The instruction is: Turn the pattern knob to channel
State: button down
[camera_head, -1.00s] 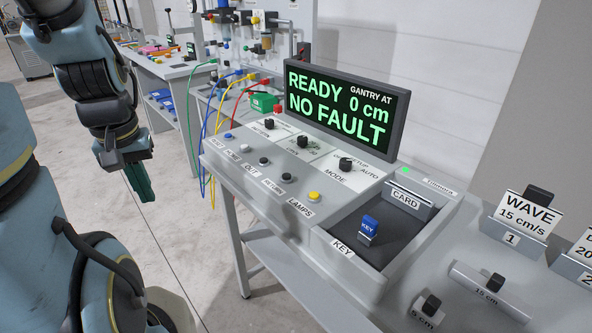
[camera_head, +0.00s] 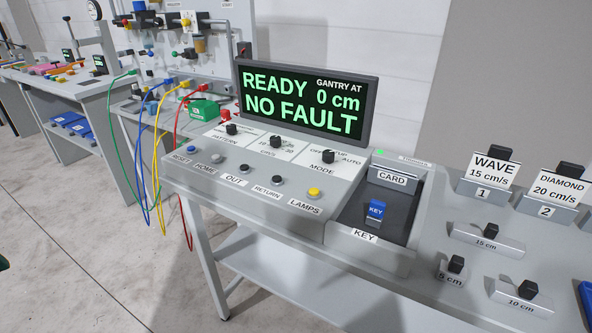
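The pattern knob (camera_head: 231,129) is a small black knob at the back left of the grey control console (camera_head: 190,176), above a label reading PATTERN. Its setting is too small to read. Two similar black knobs stand to its right: a middle knob (camera_head: 275,142) and the mode knob (camera_head: 328,156) above the label MODE. The display (camera_head: 305,102) reads READY, GANTRY AT 0 cm, NO FAULT. My gripper is out of the picture; only a dark green scrap shows at the left edge, and I cannot tell what part it is.
Push buttons line the console front, with the yellow LAMPS button (camera_head: 314,192) at the right. A tray holds a blue key (camera_head: 376,210). WAVE (camera_head: 489,174) and DIAMOND (camera_head: 557,187) cards stand at right. Cables (camera_head: 157,150) hang left of the console. The floor at left is clear.

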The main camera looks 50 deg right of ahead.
aim_at(231, 128)
jog(key=i+l+z, duration=0.15)
jog(key=i+z, duration=0.15)
jog(key=i, duration=0.15)
jog(key=i+z, duration=0.3)
jog(key=i, duration=0.2)
